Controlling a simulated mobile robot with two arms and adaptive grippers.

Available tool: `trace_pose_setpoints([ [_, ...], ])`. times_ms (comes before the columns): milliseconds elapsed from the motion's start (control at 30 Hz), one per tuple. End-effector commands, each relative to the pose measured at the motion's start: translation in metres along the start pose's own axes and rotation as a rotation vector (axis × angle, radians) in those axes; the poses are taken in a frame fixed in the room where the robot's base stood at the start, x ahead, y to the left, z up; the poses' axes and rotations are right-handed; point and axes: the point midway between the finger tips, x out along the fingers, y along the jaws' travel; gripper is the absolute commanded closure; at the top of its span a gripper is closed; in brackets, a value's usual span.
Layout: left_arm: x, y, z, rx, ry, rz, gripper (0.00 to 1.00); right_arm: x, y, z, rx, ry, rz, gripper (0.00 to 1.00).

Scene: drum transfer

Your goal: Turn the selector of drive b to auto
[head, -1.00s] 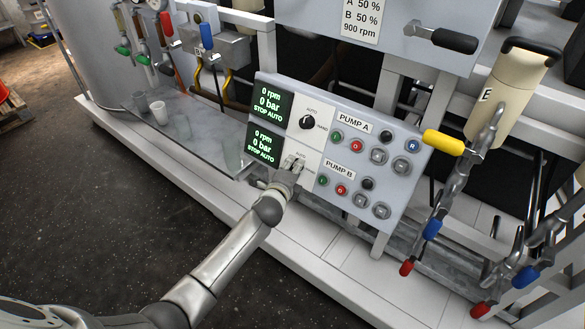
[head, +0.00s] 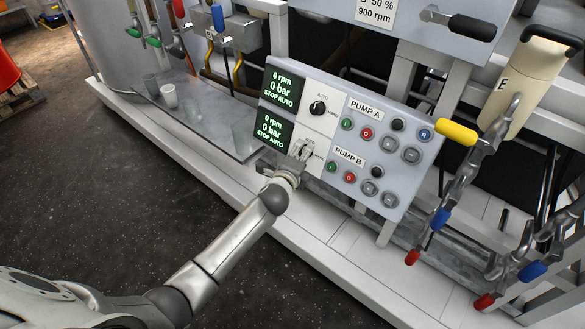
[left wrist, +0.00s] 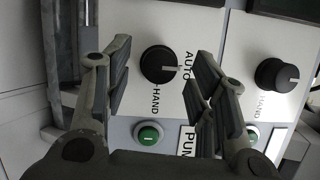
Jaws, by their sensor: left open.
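The control panel (head: 395,130) has an upper selector (head: 318,108) beside PUMP A and a lower one beside PUMP B. My left gripper (head: 304,150) is at the lower selector and mostly hides it in the head view. In the left wrist view, the black drive b selector (left wrist: 158,64) lies between the fingers of my open left gripper (left wrist: 160,80), with gaps visible on both sides. Its white mark appears to point towards the AUTO side. The upper selector also shows there (left wrist: 278,75). The lower display (head: 270,130) reads 0 rpm, 0 bar, STOP AUTO. My right gripper is not in view.
A glass-like shelf (head: 200,118) with cups (head: 169,96) is left of the panel. The dark floor (head: 110,190) in front is open.

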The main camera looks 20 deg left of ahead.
Motion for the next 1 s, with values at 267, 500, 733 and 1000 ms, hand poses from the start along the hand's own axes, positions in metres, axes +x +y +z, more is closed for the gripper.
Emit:
trace_pose_setpoints([
  [267,-0.039,0.002,0.0,0.002,0.0,0.002,0.48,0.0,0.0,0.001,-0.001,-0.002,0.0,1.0],
  [500,-0.076,0.002,0.0,0.001,0.001,0.003,0.48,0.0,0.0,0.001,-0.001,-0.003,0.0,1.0],
  [733,-0.1,0.002,0.0,0.001,0.001,0.004,0.48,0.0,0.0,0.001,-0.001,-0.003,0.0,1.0],
  [1000,-0.107,0.001,0.0,0.001,0.0,0.003,0.48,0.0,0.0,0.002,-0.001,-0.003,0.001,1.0],
])
